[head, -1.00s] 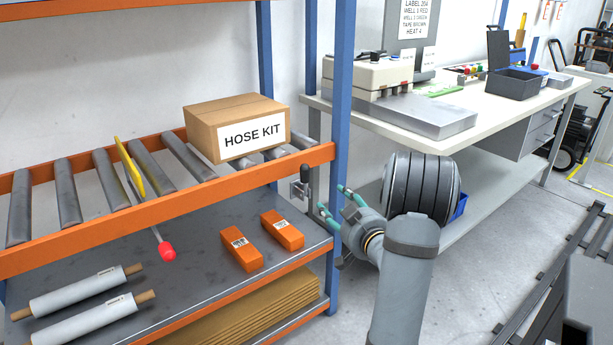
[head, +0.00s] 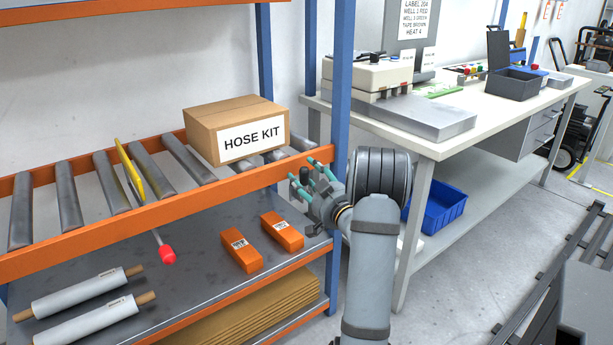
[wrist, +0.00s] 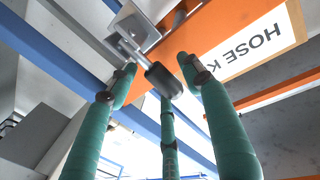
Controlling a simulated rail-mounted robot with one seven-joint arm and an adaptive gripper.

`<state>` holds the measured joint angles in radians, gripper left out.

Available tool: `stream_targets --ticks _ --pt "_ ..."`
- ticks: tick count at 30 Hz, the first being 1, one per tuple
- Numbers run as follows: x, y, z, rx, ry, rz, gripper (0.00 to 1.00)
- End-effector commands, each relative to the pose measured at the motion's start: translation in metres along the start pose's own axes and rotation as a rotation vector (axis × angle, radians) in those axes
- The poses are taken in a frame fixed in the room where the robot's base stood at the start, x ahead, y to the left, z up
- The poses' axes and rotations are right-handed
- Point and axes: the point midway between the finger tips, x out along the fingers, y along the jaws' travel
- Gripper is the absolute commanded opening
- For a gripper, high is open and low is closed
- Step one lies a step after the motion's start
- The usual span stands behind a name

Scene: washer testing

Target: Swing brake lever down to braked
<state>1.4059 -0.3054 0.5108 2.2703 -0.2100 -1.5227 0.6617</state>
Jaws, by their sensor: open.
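The brake lever, a short metal arm with a black grip (wrist: 163,80), is fixed to a metal bracket (wrist: 133,27) on the orange beam. In the wrist view its grip lies between the teal fingertips of my gripper (wrist: 156,72); I cannot tell whether they touch it. My gripper is open. In the head view my gripper (head: 306,173) is at the right end of the upper orange beam (head: 230,187) and hides the lever there.
A HOSE KIT box (head: 238,125) sits on the rollers above the beam. A yellow plate (head: 135,172) and a red knob (head: 167,256) are at left. Orange packs (head: 240,250) lie on the shelf below. A blue rack post (head: 340,110) stands close by my gripper.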

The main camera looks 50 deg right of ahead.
Motion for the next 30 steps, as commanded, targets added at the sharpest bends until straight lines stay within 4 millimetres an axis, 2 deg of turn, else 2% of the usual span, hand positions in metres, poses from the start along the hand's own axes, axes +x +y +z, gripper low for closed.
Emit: stream_targets --ticks 9,30 --pt "0.0029 -0.0002 0.0000 0.000 0.000 0.000 0.49" --pt "0.0025 0.0001 0.0000 0.000 0.000 0.000 0.08"
